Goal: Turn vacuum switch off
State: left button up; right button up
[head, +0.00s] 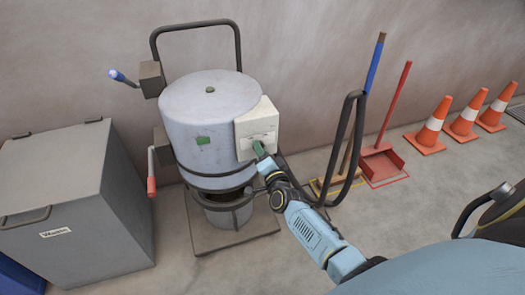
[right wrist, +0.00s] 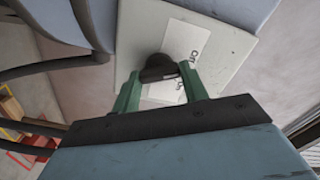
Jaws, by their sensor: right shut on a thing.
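The vacuum is a light grey-blue drum (head: 205,120) on a dark stand with a black handle. A cream switch box (head: 256,125) is fixed to its right side; the same box (right wrist: 235,50) fills much of the right wrist view. A dark rotary switch knob (right wrist: 158,68) stands out from a white label with partly hidden lettering. My right gripper (head: 259,150) is at the front of the box. Its green fingers (right wrist: 160,80) are shut on the knob, one on each side. The knob is hidden by the gripper in the head view. My left gripper is not in view.
A grey waste bin (head: 75,200) stands at left. A lever with a blue grip (head: 122,77) and one with a red grip (head: 151,172) stick out left of the drum. A black hose (head: 345,140), red dustpan (head: 381,160) and traffic cones (head: 430,130) are at right.

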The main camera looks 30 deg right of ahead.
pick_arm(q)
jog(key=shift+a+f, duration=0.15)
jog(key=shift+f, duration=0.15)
pick_arm(e)
jog(key=shift+n, duration=0.3)
jog(key=o, duration=1)
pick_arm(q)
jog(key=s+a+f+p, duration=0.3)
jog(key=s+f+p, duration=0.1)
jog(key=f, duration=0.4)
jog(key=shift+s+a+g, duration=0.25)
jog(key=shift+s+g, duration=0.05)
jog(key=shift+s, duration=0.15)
pick_arm(e)
jog(key=shift+v, duration=6.75)
jog(key=shift+w+a, duration=0.1)
